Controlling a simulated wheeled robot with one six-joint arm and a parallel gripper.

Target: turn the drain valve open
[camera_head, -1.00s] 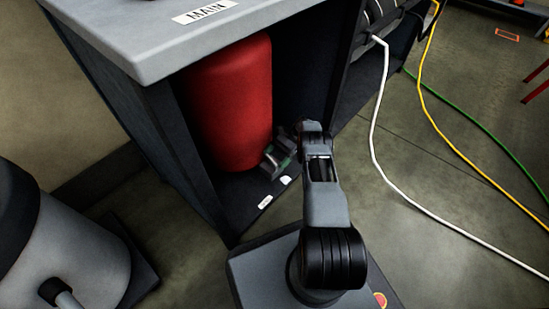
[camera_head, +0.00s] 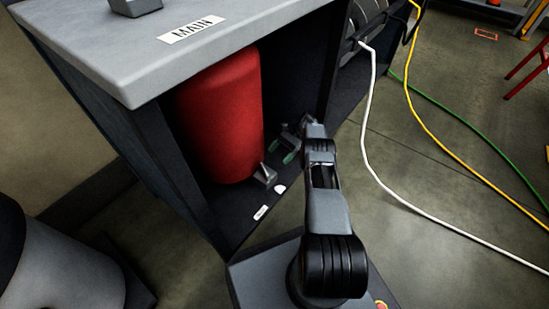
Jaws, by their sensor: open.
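The red tank (camera_head: 222,115) stands upright inside the open dark cabinet. A small grey fitting with a short upright lever (camera_head: 265,175), which looks like the drain valve, sits low at the tank's front right. Whether the valve is open or closed cannot be told. My gripper (camera_head: 285,146) is open and empty inside the cabinet, above and to the right of the fitting and apart from it. The gripper is small and dark here, with a bit of green at its jaws.
The cabinet's grey top (camera_head: 130,50) carries a MAIN label and overhangs the tank. A white label (camera_head: 261,212) lies on the cabinet floor edge. White (camera_head: 375,170), yellow and green hoses run across the floor at right. A grey drum (camera_head: 60,260) stands at lower left.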

